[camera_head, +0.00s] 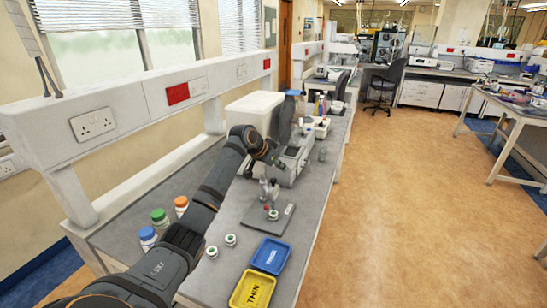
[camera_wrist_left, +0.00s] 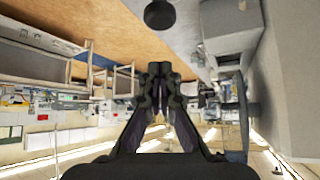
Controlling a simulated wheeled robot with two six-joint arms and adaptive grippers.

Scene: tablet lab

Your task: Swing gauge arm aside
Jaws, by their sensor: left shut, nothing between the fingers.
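The gauge stand (camera_head: 264,187) stands upright on a flat grey base plate (camera_head: 258,219) on the bench, with a small red-topped piece (camera_head: 266,207) at its front. Its swinging arm is too small to make out clearly. My left gripper (camera_head: 275,161) is above and behind the stand, apart from it, in front of a grey instrument. In the left wrist view, my left gripper (camera_wrist_left: 160,70) has its fingertips together with nothing between them. A dark round thing (camera_wrist_left: 160,14) shows at the top of that view; I cannot tell what it is. My right gripper is not in view.
A yellow tray (camera_head: 252,290) marked THIN and a blue tray (camera_head: 271,255) lie at the bench's near edge. Small white-and-green jars (camera_head: 231,239) sit left of them. Capped bottles (camera_head: 160,218) stand behind my arm. A grey instrument (camera_head: 292,160) stands beyond the gauge stand.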

